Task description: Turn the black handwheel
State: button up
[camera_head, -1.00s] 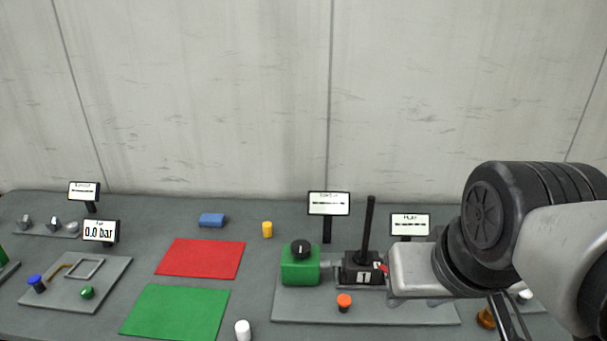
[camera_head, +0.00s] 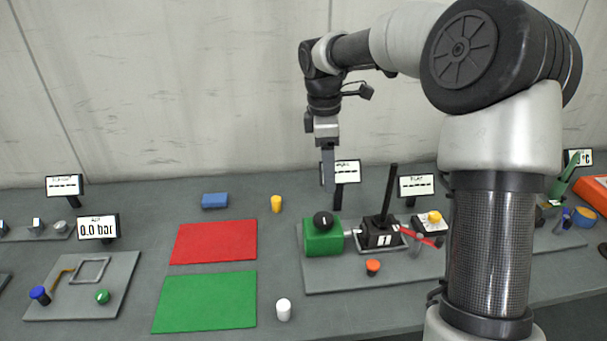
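The black handwheel (camera_head: 323,219) is a round black knob with a white mark, on top of a green block (camera_head: 320,240) on the grey plate right of centre. My gripper (camera_head: 329,188) points straight down above the handwheel, and its fingertips appear a little clear of it. The fingers overlap in this side-on view, so the gap between them is hidden. Nothing shows held in them.
A black base with a tall black lever (camera_head: 389,195) stands right of the green block, with a red handle (camera_head: 417,235) beside it. An orange knob (camera_head: 373,265) is in front. A sign (camera_head: 347,172) stands behind. Red (camera_head: 214,243) and green (camera_head: 205,302) mats lie left.

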aim_at(324, 218)
jog(key=w+f+n+y, duration=0.1)
jog(key=w+f+n, duration=0.1)
jog(key=w, duration=0.3)
notch_tip(324, 218, down, 17)
jog(key=shift+s+d+f+p, duration=0.1)
jog(key=shift+s+d+p, duration=0.05)
jog(key=shift+p, duration=0.55)
jog(key=c, duration=1.1)
jog(key=shift+o, duration=0.2)
jog(key=shift+m, duration=0.3)
